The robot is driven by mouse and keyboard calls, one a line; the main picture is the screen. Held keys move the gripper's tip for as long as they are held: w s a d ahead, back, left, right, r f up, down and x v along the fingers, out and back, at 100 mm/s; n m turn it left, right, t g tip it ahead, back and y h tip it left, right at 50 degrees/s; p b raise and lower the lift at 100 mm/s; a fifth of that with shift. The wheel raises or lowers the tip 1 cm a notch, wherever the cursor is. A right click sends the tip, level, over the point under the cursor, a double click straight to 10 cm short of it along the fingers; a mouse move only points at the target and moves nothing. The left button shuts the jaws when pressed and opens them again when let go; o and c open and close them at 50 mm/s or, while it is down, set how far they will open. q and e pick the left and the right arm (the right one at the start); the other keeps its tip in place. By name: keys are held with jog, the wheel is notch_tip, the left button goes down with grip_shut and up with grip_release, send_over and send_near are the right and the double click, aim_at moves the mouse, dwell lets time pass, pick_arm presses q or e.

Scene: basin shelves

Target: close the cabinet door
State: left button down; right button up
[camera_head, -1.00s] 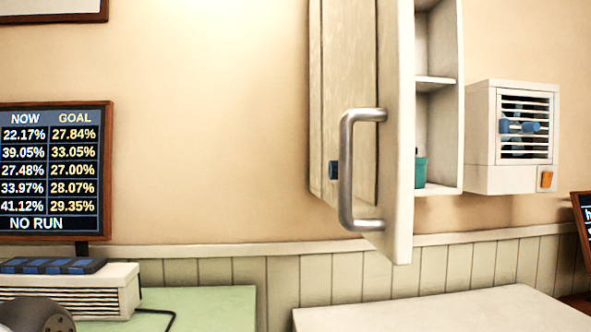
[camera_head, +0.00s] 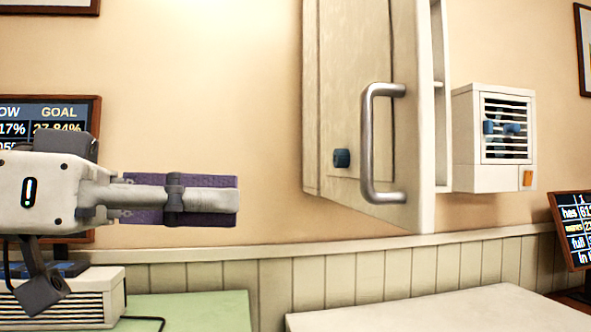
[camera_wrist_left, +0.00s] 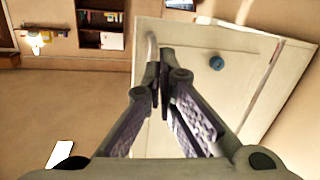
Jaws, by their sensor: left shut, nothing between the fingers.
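The cabinet door (camera_head: 350,60) is a pale wooden panel with a vertical metal handle (camera_head: 371,145) near its right edge and a blue knob (camera_head: 341,158) lower left. It stands partly open; a narrow strip of the cabinet (camera_head: 443,100) shows behind its free edge. My left gripper (camera_head: 236,195) is shut and empty, left of the door and apart from it in the head view. In the left wrist view the shut fingertips (camera_wrist_left: 163,62) overlap the lower end of the handle (camera_wrist_left: 151,45), with the door panel (camera_wrist_left: 240,85) behind. My right gripper is out of view.
A slatted white box (camera_head: 490,140) hangs on the wall right of the cabinet. A pale counter (camera_head: 430,310) and a green one (camera_head: 200,312) lie below. A screen (camera_head: 572,230) stands at the right. The wall between gripper and door is clear.

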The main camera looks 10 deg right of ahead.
pick_arm(q)
notch_tip(320, 180, up, 4)
jog(key=a+m, duration=0.2)
jog(key=a, duration=0.1)
jog(key=s+r+p+x, duration=0.1)
jog(key=x, duration=1.3)
jog(key=shift+s+d+f+n+h, duration=0.15)
jog(key=shift+d+n+h, duration=0.15)
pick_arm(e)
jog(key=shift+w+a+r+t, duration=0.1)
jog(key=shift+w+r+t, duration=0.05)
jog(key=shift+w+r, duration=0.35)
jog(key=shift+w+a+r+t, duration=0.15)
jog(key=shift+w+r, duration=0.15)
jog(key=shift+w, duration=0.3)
pick_arm(q)
jog(key=shift+d, duration=0.1)
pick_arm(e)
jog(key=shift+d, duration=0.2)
